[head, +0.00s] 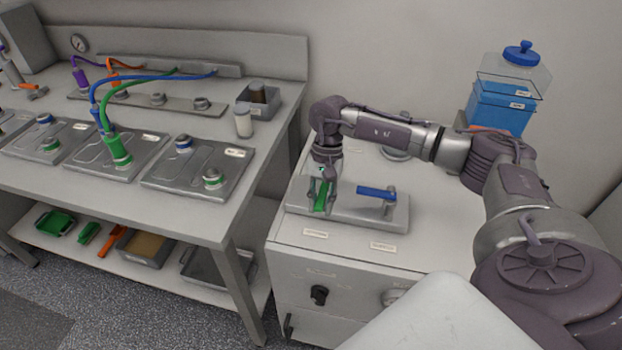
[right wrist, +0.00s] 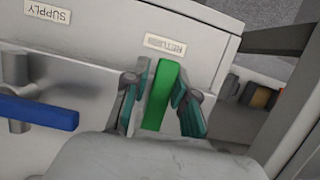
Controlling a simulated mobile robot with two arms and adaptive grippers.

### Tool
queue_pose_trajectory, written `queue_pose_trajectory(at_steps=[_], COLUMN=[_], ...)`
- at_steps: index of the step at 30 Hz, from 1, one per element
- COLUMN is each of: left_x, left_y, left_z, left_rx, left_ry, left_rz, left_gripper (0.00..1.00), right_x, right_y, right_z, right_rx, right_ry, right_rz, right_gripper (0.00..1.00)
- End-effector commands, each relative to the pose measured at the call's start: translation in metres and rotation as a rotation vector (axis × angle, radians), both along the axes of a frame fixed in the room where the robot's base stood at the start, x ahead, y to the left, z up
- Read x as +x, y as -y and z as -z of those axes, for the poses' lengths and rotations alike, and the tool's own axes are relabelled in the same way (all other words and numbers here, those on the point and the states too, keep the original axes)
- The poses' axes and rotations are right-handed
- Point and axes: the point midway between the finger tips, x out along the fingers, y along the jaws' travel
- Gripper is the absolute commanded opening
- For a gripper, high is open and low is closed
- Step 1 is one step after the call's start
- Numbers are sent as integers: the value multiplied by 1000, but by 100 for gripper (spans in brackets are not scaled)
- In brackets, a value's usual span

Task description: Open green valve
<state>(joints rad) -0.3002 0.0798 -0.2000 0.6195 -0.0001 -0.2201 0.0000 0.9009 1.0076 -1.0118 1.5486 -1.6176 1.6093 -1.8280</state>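The green valve handle (head: 320,195) is on the left of a grey valve block (head: 350,213) on the white cabinet's top. It points toward the cabinet's front edge. My right gripper (head: 320,200) is directly over it, pointing down. In the right wrist view the green handle (right wrist: 161,95) lies between the two fingers of my right gripper (right wrist: 163,105). The blue valve handle (head: 376,193) points left on the same block and also shows in the right wrist view (right wrist: 38,112). My left gripper is out of view.
The white cabinet (head: 450,245) has a black knob (head: 319,294) on its front. Blue containers (head: 500,105) stand at its back right. A workbench (head: 215,225) on the left carries plates with ports and coloured hoses. A gap separates bench and cabinet.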

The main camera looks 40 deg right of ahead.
Motion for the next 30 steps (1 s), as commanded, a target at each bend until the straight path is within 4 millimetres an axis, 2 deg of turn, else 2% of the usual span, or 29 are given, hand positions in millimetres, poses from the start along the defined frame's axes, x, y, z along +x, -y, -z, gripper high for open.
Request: queue_pose_trajectory(at_steps=[4, 6, 7, 16, 30], left_x=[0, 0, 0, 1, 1], left_y=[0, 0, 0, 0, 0], left_z=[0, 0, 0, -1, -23], left_rx=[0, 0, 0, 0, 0], left_ry=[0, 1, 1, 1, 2], left_rz=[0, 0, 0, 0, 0], left_gripper=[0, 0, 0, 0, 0], right_x=[-1, -1, -1, 0, 9], right_y=[1, 1, 1, 1, 14], right_z=[0, 0, 0, -2, -56], right_rx=[-3, -3, -3, -1, -1], right_ry=[-3, -3, -3, -2, 0], right_rz=[0, 0, 0, 0, 1], right_gripper=[24, 35, 36, 36, 36])
